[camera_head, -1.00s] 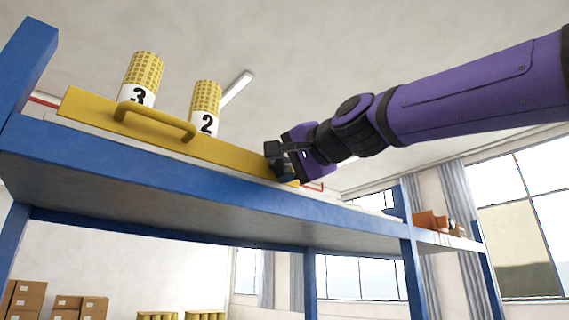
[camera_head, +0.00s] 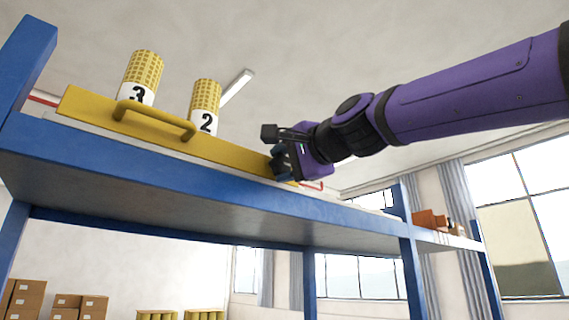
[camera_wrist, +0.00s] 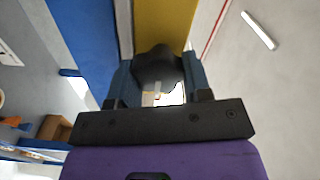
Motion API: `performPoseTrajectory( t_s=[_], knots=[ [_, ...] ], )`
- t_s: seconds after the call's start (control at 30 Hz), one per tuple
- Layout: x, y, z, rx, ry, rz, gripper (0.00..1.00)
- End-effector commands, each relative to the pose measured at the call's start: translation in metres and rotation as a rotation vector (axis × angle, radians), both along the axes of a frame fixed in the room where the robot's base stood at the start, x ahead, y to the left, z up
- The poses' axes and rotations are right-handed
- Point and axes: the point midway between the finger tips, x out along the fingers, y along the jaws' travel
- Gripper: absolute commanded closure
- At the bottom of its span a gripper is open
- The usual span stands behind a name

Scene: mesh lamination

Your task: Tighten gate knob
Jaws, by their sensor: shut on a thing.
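The yellow gate (camera_head: 150,128) with its yellow handle (camera_head: 155,116) stands along the front of the blue shelf. My gripper (camera_head: 277,160) is at the gate's right end. In the wrist view, a dark rounded knob (camera_wrist: 157,68) sits at the end of the yellow gate (camera_wrist: 163,25). The two fingers of my gripper (camera_wrist: 158,82) are on either side of the knob and shut on it. In the head view the knob is hidden by my gripper.
Two yellow mesh rolls, numbered 3 (camera_head: 141,78) and 2 (camera_head: 205,105), stand behind the gate. The blue shelf beam (camera_head: 200,185) runs just below my gripper. Orange-brown items (camera_head: 428,220) sit farther right. The space above the gate's right end is clear.

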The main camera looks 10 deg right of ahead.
Motion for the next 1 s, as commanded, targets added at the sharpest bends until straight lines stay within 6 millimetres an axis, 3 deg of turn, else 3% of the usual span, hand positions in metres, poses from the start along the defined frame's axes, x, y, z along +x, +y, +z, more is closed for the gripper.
performPoseTrajectory(
  t_s=[0.03, 0.13, 0.53, 1.0],
  knots=[
    [0.0, 0.0, -0.001, 0.0, 0.003, 0.0, 0.51],
    [0.0, 0.0, -0.001, 0.0, 0.002, 0.0, 0.3],
    [-0.008, -0.005, 0.0, 0.0, -0.001, 0.0, 0.3],
    [-0.073, -0.049, 0.0, 0.001, -0.001, 0.0, 0.3]
  ],
)
